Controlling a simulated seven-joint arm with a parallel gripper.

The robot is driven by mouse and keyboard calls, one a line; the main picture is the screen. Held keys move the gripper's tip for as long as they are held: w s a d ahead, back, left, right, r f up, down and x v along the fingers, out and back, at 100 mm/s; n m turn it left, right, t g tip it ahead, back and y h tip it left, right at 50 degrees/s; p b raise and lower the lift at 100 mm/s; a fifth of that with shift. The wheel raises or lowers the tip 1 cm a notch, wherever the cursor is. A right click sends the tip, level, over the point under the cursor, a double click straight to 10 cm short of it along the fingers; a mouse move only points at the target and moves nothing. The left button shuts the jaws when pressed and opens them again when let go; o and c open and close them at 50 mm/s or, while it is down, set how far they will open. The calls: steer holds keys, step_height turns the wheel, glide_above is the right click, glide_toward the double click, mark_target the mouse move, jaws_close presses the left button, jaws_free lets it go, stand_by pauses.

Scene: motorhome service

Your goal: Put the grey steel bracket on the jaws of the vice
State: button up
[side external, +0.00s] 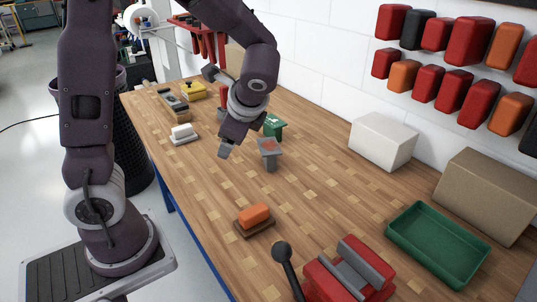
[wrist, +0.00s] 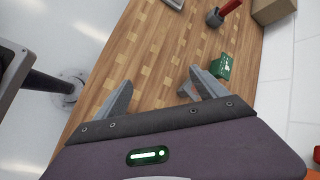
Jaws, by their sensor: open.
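A grey piece that looks like the steel bracket (side external: 269,152) stands on the wooden bench, with a flat top, a narrow leg and an orange patch on top. The red vice (side external: 322,284) is at the near edge of the picture, with grey jaws (side external: 362,266) and a dark handle; nothing lies on the jaws. My gripper (side external: 229,149) is above the bench, just left of the bracket and apart from it. In the wrist view my gripper (wrist: 160,92) is open, with bare bench between its fingers. The right finger seems to hide most of the bracket there.
An orange block on a brown base (side external: 254,218) lies between the bracket and the vice. A green box (side external: 273,126) stands behind the bracket. A green tray (side external: 438,243), a white box (side external: 383,140) and a cardboard box (side external: 488,195) line the wall side. Bench right of the bracket is clear.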

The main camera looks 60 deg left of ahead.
steer(key=w+a+f+m+t+y, duration=0.1)
steer(key=w+a+f+m+y, duration=0.2)
steer(key=w+f+m, duration=0.5)
steer(key=m+t+y, duration=0.2)
steer(key=m+t, duration=0.1)
steer(key=m, duration=0.2)
glide_toward(270, 147)
steer(key=x, duration=0.4)
steer(key=shift+w+d+r, duration=0.1)
steer(key=shift+w, duration=0.05)
steer(key=x, duration=0.7)
jaws_close()
step_height(270, 147, up, 9)
steer(key=shift+f, duration=0.1)
steer(key=shift+s+d+r+h, duration=0.2)
steer(key=shift+d+r+h, duration=0.1)
steer(key=shift+d, duration=0.25)
steer(key=s+d+m+t+h, duration=0.3)
steer(key=d, duration=0.5)
steer(key=s+d+f+m+t+h, duration=0.1)
steer(key=s+d+m+t+h, duration=0.1)
steer(key=d, duration=0.6)
steer(key=shift+s+d+f+m+t+h, duration=0.15)
steer(key=shift+s+d+m+t+h, duration=0.25)
steer(key=shift+s+m+t, duration=0.7)
